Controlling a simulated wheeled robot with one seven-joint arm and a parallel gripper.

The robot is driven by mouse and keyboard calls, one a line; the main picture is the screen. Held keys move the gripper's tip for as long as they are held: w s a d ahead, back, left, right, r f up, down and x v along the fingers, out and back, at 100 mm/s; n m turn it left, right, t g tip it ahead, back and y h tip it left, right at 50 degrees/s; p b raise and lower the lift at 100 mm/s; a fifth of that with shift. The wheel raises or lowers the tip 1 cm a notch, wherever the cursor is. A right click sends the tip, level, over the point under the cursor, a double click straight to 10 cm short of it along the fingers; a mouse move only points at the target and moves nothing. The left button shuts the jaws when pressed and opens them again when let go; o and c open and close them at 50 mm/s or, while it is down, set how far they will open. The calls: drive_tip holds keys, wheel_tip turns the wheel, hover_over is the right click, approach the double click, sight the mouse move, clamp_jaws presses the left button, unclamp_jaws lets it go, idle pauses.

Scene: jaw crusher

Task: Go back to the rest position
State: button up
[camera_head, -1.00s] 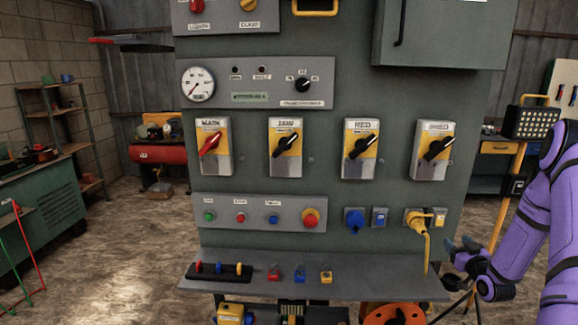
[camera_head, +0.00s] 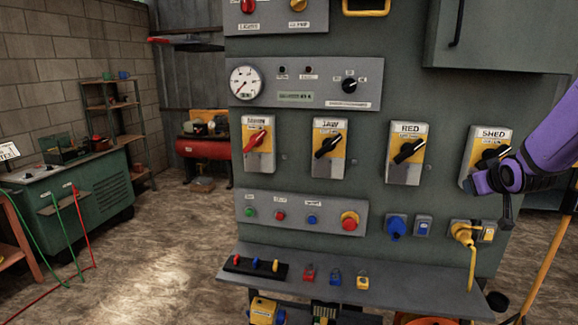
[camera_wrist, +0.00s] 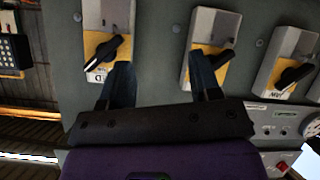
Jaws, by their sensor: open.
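My gripper (camera_head: 489,198) is at the right of the control panel (camera_head: 300,175), in front of the SHED switch (camera_head: 483,150) and partly covering it. In the wrist view my gripper (camera_wrist: 160,80) has its two fingers spread apart, with nothing between them. Two rotary switches show beyond the fingers there, the left one (camera_wrist: 100,45) and the middle one (camera_wrist: 207,40). I cannot tell whether any finger touches the panel. My purple arm comes in from the right edge of the head view.
The RED switch (camera_head: 408,152), JAW switch (camera_head: 328,148) and red-handled switch (camera_head: 258,143) stand leftward. A yellow plug (camera_head: 465,235) with a hanging cable is below my gripper. A shelf (camera_head: 390,292) juts out with padlocks. Open floor (camera_head: 150,250) lies left.

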drive_tip(key=s+a+r+g+y, duration=0.1)
drive_tip(key=s+a+r+g, duration=0.1)
drive_tip(key=s+a, duration=0.4)
drive_tip(key=s+a+r+g+y, duration=0.1)
drive_tip(key=s+a+r, duration=0.3)
drive_tip(key=s, duration=1.2)
drive_tip(key=s+a+r+m+g, duration=0.1)
drive_tip(key=s+a+r+g, duration=0.2)
drive_tip(key=s+a, duration=0.6)
drive_tip(key=shift+s+a+y, duration=0.25)
drive_tip(key=shift+s+y, duration=0.15)
drive_tip(key=shift+s, duration=0.6)
